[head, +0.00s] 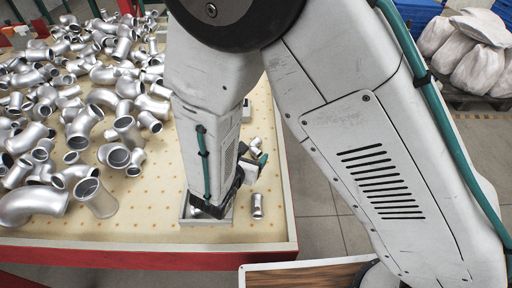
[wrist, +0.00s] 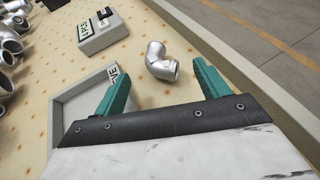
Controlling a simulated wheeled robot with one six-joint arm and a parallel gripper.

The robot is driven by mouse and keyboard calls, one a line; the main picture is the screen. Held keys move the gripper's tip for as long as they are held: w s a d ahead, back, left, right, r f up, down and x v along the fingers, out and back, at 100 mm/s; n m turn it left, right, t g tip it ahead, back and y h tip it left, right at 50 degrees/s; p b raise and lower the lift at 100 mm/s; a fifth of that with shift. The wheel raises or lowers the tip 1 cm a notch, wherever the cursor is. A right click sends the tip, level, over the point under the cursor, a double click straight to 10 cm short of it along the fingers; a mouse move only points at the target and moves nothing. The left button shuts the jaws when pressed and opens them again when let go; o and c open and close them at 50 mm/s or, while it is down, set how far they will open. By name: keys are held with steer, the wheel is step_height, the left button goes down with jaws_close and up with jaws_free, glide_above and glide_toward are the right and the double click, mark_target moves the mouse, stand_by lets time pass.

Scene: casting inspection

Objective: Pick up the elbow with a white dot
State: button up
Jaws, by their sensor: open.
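A small silver elbow (wrist: 160,62) lies on the perforated table top in the wrist view, just beyond and between my fingertips, apparently untouched. I cannot make out a white dot on it. My gripper (wrist: 158,75) is open and empty, its two teal fingers spread on either side of the elbow's near end. In the head view my gripper (head: 257,162) is low over the table's right side, partly hidden by my arm. A silver fitting (head: 255,142) shows just past the fingers, and another (head: 257,205) stands nearer the front edge.
A shallow grey tray (wrist: 62,112) with a label lies left of my gripper. A grey box (wrist: 103,40) with a label and button stands beyond it. Many silver fittings (head: 85,120) crowd the table's left half. A raised rim (wrist: 205,38) borders the right edge.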

mark_target(254, 148)
steer(key=x, duration=0.5)
steer(key=shift+w, duration=0.1)
steer(key=c, duration=1.2)
